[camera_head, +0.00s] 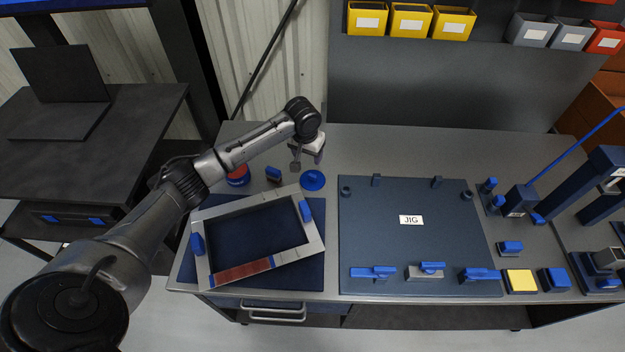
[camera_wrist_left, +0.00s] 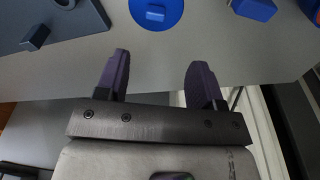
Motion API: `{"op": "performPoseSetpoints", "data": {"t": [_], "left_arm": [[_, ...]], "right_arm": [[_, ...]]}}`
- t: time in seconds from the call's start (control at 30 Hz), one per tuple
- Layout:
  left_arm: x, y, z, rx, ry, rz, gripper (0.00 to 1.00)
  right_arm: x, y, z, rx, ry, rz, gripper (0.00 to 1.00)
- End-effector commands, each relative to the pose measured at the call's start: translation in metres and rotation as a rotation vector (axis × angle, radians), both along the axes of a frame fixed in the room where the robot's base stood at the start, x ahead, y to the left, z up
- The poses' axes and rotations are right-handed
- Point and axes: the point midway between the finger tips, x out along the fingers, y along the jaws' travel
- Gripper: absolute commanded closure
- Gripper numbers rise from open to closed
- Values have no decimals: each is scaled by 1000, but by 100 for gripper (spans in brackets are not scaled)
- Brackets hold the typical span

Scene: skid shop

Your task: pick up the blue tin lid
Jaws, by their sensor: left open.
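The blue tin lid (camera_head: 312,182) is a round blue disc with a small raised grip in its middle. It lies flat on the grey bench between the frame and the jig plate. In the left wrist view the lid (camera_wrist_left: 172,13) is at the top edge, partly cut off, beyond the fingertips. My left gripper (camera_head: 307,164) is just behind the lid in the head view, apart from it. Its two fingers (camera_wrist_left: 158,65) are spread in the wrist view, with nothing between them. My right gripper is in neither view.
A red and blue round tin (camera_head: 238,176) and a small blue-topped block (camera_head: 273,175) stand left of the lid. A metal frame (camera_head: 313,232) lies in front on a dark blue mat (camera_head: 311,277). The JIG plate (camera_head: 400,255) is to the right. Bare bench lies behind the plate.

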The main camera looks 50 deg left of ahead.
Motion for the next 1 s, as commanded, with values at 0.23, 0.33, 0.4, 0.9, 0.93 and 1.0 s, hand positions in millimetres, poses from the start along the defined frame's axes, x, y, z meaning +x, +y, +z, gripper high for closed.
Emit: {"op": "performPoseSetpoints", "data": {"t": [0.23, 0.33, 0.4, 0.9, 0.93, 1.0], "left_arm": [[6, 2, -44, 0, 2, -2, 38], [8, 3, -55, 1, 0, -1, 38], [8, 3, -60, 0, 0, -2, 38], [17, 0, -105, 2, 0, -4, 38], [17, 0, -107, 2, 0, -4, 38], [18, 0, -112, 2, 0, -3, 38]], "right_arm": [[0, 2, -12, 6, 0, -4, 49], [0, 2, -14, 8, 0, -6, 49], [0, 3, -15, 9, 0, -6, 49], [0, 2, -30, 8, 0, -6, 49], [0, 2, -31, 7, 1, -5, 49], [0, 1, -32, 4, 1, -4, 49]]}}
